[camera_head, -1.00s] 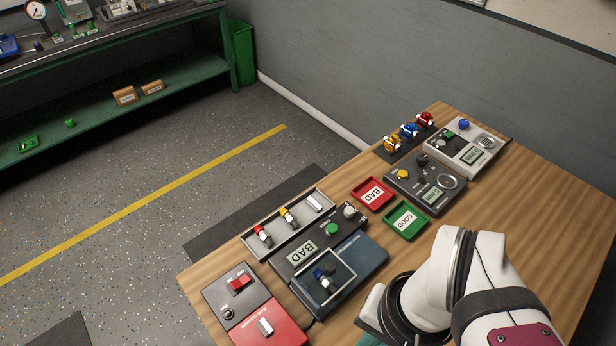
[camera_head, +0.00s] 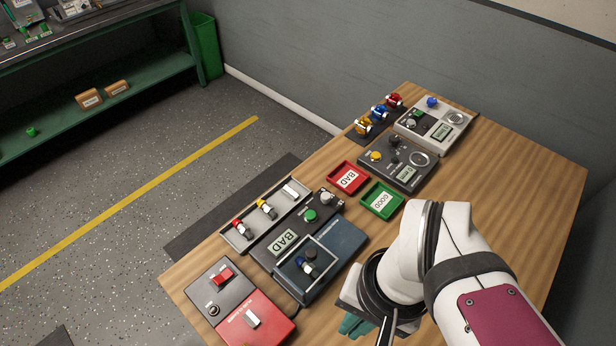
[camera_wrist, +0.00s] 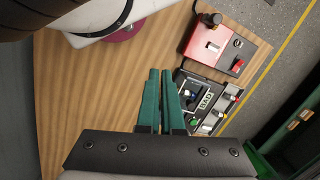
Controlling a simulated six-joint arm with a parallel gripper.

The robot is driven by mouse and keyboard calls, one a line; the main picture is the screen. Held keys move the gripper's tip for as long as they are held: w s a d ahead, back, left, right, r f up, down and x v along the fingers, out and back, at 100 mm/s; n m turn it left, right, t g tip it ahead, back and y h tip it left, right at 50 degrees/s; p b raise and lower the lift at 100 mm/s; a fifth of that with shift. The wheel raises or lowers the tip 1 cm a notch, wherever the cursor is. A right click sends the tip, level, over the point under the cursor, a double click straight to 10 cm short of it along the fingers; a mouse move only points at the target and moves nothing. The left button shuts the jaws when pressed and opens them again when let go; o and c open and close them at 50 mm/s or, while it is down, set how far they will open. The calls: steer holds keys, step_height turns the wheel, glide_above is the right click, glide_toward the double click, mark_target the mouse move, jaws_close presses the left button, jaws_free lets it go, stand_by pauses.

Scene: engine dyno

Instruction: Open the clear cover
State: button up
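The clear cover (camera_head: 327,249) is a see-through box with pale edges on the dark blue unit (camera_head: 347,239) near the front of the table. It looks shut over a blue-and-silver part (camera_head: 307,263) and a dark knob. In the wrist view the covered unit (camera_wrist: 207,82) lies just right of my fingers, partly hidden behind them. My gripper (camera_wrist: 161,70) has two green fingers close together, with only a thin line between them and nothing held. In the head view the fingers (camera_head: 355,325) show low, right of the unit and apart from the cover, partly hidden by my wrist.
A red and grey switch box (camera_head: 240,303) stands left of the unit. A grey tester reading BAD (camera_head: 285,241) and a tray of parts (camera_head: 266,214) lie behind it. Red (camera_head: 348,177) and green (camera_head: 381,200) trays stand farther back. Bare wood lies at right.

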mark_target(311, 253)
steer(key=o, duration=0.5)
steer(key=w+n, duration=0.1)
steer(key=w, duration=0.1)
steer(key=w+r+n, duration=0.1)
steer(key=w, duration=0.2)
steer(key=w+a+r+n, duration=0.1)
steer(key=w, duration=0.1)
steer(key=shift+w+n+h, duration=0.15)
steer(key=shift+n+h, duration=0.25)
steer(key=shift+c, duration=0.2)
steer(key=o, duration=0.4)
steer(key=w+a+n+h, duration=0.1)
steer(key=w+a+n, duration=0.3)
steer(key=w, duration=0.6)
steer(key=shift+n, duration=0.6)
steer(key=f, duration=1.5)
steer(key=shift+w+d, duration=0.2)
steer(key=shift+w, duration=0.1)
steer(key=shift+f, duration=0.4)
jaws_close()
